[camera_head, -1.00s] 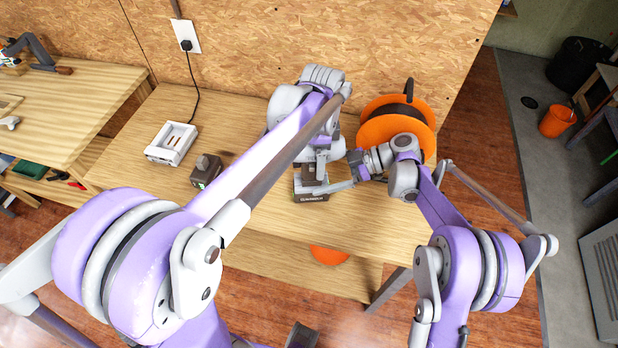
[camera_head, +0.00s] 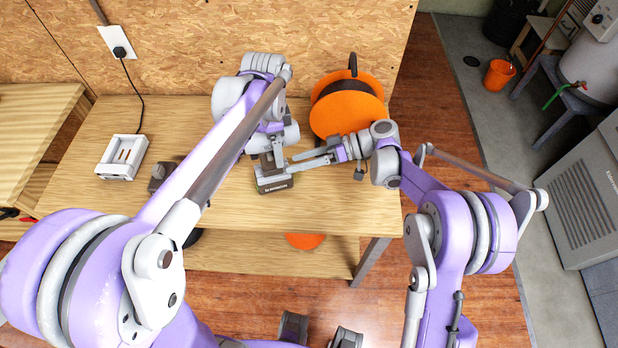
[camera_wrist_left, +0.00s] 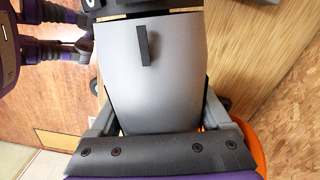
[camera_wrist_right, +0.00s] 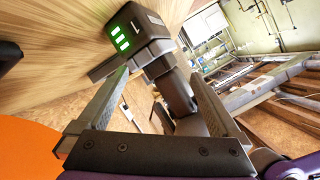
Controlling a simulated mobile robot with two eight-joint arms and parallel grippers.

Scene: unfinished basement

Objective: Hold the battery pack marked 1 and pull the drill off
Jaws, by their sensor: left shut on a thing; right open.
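The drill is grey, and its handle (camera_head: 267,162) rises from the dark battery pack (camera_head: 275,186) on the workbench. In the right wrist view, the pack (camera_wrist_right: 137,30) shows a white 1 and green lit bars. My left gripper (camera_head: 262,142) is shut on the drill's body (camera_wrist_left: 158,75), which fills the space between its fingers in the left wrist view. My right gripper (camera_head: 305,157) is open, to the right of the handle and pack. In its wrist view, the pack lies beyond the fingertips. I cannot tell whether a finger touches it.
An orange cable reel (camera_head: 340,115) stands close behind my right gripper. A white charger (camera_head: 123,157) and a dark block (camera_head: 160,175), partly hidden by my left arm, are at left. The workbench (camera_head: 340,205) is clear in front and to the right.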

